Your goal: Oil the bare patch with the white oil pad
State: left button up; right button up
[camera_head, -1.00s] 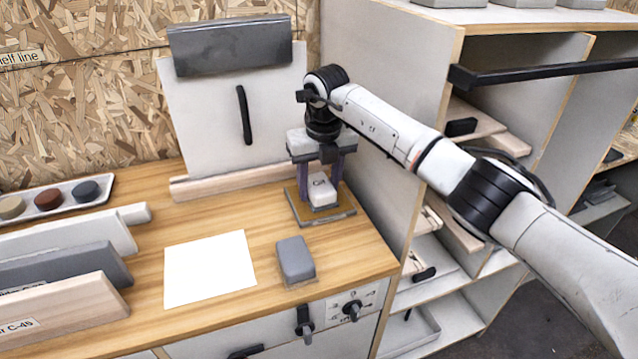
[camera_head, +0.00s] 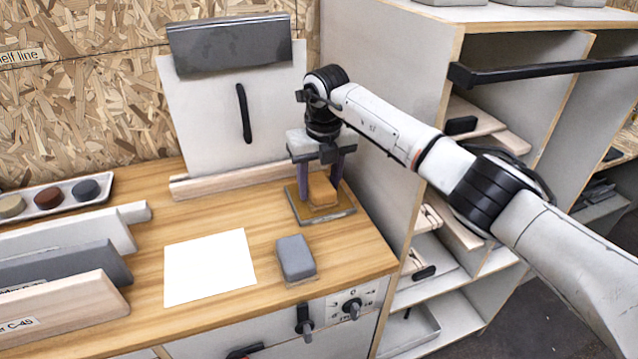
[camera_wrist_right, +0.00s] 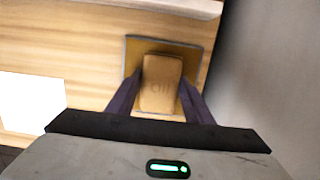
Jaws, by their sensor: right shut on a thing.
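My right gripper (camera_head: 322,178) points down over a shallow square tray (camera_head: 339,213) at the back right of the bench. It is shut on the oil pad (camera_head: 322,192), an orange-brown block within the tray's rim. I cannot tell whether that mark is the bare patch. My left gripper is not in view.
A grey block (camera_head: 295,257) and a white sheet (camera_head: 210,267) lie on the bench front. A tall shelf side (camera_head: 385,120) rises close right of the gripper.

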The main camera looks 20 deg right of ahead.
aim_at(319, 183)
jog(key=shift+r+p, duration=0.3)
jog(key=shift+r, duration=3.15)
